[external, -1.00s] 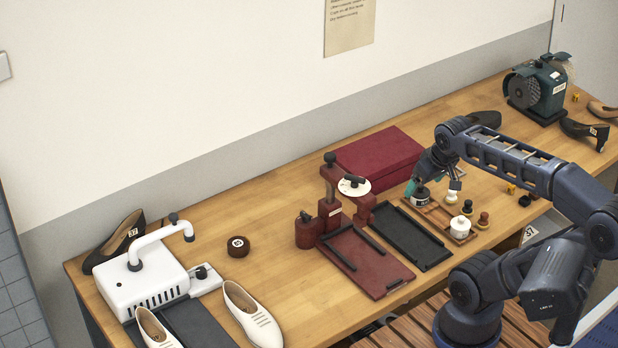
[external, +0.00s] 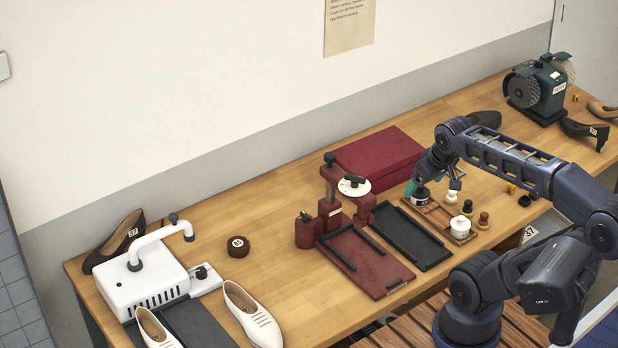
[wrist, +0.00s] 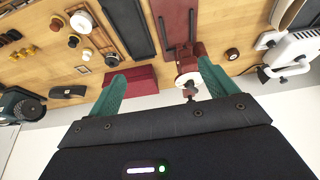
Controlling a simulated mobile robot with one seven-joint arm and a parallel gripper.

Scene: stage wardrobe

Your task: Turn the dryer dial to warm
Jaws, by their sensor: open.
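The white machine (external: 150,278) with a bent white pipe, which looks like the dryer, stands at the left end of the bench. Its black dial (external: 201,272) sits on a small white box at its right side; I cannot read its setting. In the wrist view the machine (wrist: 298,48) is cut off at the upper right, with the dial (wrist: 270,44) small beside it. My gripper (external: 434,187) is open and empty, above the small pots at the bench's middle right, far from the dial. Its teal fingers (wrist: 163,88) stand wide apart in the wrist view.
A dark red press (external: 331,205) with a white disc and black knob stands between my gripper and the white machine. A red box (external: 380,158) lies behind it. A dark round tin (external: 238,246) and white shoes (external: 252,315) are near the machine. Bare wood surrounds the tin.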

